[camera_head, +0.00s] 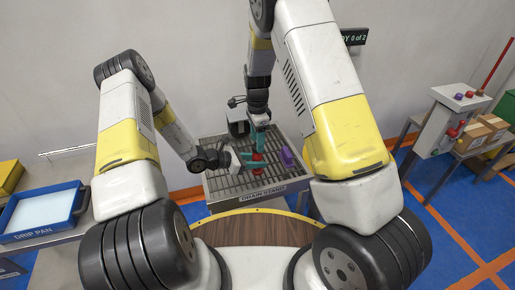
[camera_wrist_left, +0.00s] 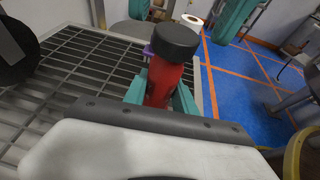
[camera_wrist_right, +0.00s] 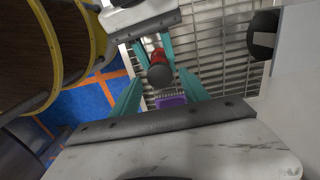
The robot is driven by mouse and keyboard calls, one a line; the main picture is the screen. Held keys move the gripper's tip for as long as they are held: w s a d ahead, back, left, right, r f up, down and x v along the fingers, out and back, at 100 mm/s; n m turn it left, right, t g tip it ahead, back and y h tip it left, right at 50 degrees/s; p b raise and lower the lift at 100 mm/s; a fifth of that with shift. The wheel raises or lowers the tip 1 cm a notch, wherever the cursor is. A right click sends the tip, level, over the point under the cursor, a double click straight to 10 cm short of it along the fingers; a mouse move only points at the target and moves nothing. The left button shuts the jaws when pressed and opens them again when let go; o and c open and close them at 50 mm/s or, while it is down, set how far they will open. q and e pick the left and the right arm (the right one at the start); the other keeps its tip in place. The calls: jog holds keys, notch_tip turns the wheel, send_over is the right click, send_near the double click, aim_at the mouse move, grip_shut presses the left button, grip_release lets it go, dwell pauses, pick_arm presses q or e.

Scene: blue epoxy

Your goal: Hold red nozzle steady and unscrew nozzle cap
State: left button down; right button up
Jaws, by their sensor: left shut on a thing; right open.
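The red nozzle (camera_wrist_left: 165,86) stands upright with its black cap (camera_wrist_left: 176,39) on top in the left wrist view. My left gripper (camera_wrist_left: 160,98) is shut on the red nozzle, with teal fingers on both sides of it. In the head view the nozzle (camera_head: 258,160) is small and partly hidden by the fingers, above the drain stand (camera_head: 275,190). In the right wrist view the black cap (camera_wrist_right: 160,76) lies between the teal fingers of my open right gripper (camera_wrist_right: 158,88), apart from both. The right gripper comes from above in the head view (camera_head: 259,132).
A purple object (camera_head: 287,157) lies on the drain stand's grate, right of the nozzle. A blue drip pan (camera_head: 42,212) sits at far left. At right stand a table with cardboard boxes (camera_head: 474,135) and a grey box with colored knobs (camera_head: 460,97).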

jog(key=shift+f, duration=0.95)
grip_shut()
jog(key=n, duration=0.4)
jog(key=shift+n, duration=0.4)
jog(key=n, duration=0.4)
jog(key=shift+n, duration=0.4)
jog(key=n, duration=1.3)
jog(key=shift+r, duration=0.1)
jog(key=shift+c, duration=0.2)
grip_release()
